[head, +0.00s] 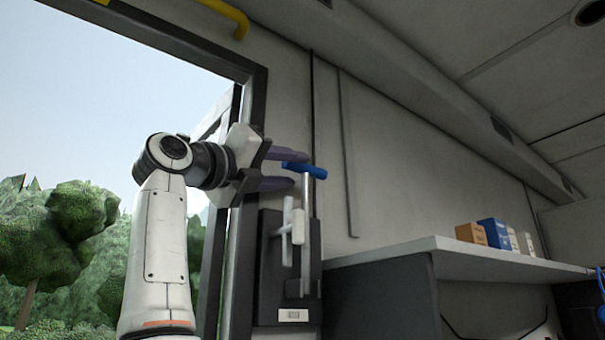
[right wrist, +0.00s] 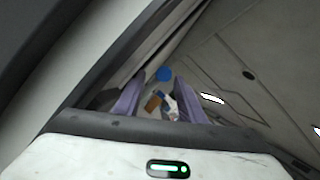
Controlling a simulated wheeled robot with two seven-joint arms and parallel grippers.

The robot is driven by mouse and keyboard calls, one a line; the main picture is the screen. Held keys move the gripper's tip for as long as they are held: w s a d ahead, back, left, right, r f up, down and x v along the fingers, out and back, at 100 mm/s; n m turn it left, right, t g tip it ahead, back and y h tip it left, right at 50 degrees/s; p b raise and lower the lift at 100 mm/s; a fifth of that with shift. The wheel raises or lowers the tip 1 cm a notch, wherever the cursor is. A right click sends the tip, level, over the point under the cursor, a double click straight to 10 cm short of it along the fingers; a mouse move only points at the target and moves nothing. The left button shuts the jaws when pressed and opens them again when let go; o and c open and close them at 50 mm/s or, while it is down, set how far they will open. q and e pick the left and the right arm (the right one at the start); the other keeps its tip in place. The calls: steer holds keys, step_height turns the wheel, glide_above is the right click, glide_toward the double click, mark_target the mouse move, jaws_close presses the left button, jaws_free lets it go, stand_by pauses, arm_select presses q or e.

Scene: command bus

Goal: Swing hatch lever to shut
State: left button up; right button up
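The hatch lever has a blue cross grip (head: 304,170) on top of a pale metal shaft (head: 305,235), which stands nearly upright. The shaft rises from a dark wall plate (head: 270,275) beside the doorway. A white handle (head: 298,226) is also on the plate. My right gripper (head: 287,171) has purple fingers spread apart, one above and one below the level of the blue grip, with the grip at their tips. In the right wrist view, the blue grip's round end (right wrist: 164,74) shows between the open fingers (right wrist: 158,97); contact cannot be told. My left gripper is not in view.
An open doorway with dark frame (head: 252,100) is on the left, trees outside. A yellow rail (head: 236,16) is above. A white-topped counter (head: 400,249) on the right carries several small boxes (head: 492,232). The wall right of the lever is clear.

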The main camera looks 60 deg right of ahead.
steer(key=v, duration=0.5)
steer(key=shift+s+d, duration=0.1)
stand_by(0.5)
